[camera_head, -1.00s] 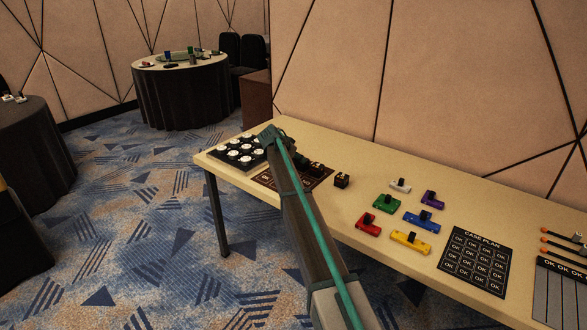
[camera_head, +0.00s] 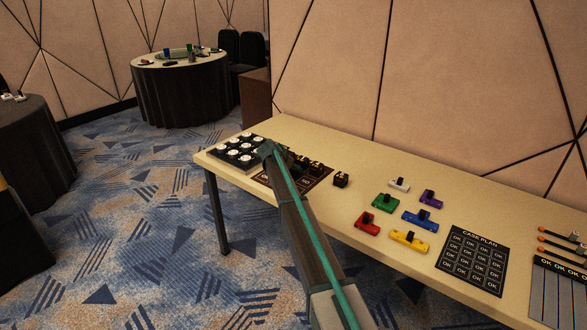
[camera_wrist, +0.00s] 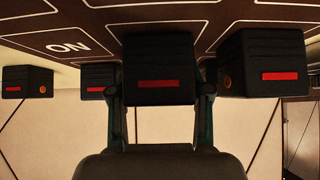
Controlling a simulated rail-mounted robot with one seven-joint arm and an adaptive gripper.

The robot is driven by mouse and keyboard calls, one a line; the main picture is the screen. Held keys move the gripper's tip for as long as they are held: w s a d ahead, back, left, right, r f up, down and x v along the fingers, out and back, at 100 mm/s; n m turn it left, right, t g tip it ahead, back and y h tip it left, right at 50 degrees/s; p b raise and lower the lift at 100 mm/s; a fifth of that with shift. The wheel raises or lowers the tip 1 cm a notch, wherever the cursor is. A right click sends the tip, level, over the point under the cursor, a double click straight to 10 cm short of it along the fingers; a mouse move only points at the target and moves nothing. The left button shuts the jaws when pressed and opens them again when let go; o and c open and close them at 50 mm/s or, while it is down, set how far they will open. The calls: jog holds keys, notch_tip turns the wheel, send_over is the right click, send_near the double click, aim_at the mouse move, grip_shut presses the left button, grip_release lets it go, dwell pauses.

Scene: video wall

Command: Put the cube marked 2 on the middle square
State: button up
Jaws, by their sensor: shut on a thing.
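A dark brown mat (camera_head: 314,183) with printed squares lies near the left end of the table, partly hidden by my arm. Several black cubes (camera_head: 316,169) are on it, and another cube (camera_head: 341,180) stands just off its right edge. In the wrist view my gripper (camera_wrist: 160,95) is shut on a black cube (camera_wrist: 158,65) with a red bar on its facing side. Another black cube (camera_wrist: 262,62) is close to the right finger, and two smaller-looking ones are at left. No number can be read on the held cube, and the middle square cannot be made out.
A black board with white round pieces (camera_head: 238,150) lies left of the mat. Coloured blocks with black knobs (camera_head: 410,240), a case plan card (camera_head: 475,260) and orange-tipped tools (camera_head: 560,242) lie to the right. The table (camera_head: 350,215) is clear between cubes and blocks.

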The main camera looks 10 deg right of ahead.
jog(key=shift+f, duration=0.1)
jog(key=shift+f, duration=0.15)
jog(key=o, duration=1.2)
jog(key=shift+r, duration=0.2)
jog(key=shift+r, duration=0.2)
jog(key=b+v, duration=0.1)
jog(key=v, duration=1.1)
jog(key=shift+f, duration=0.15)
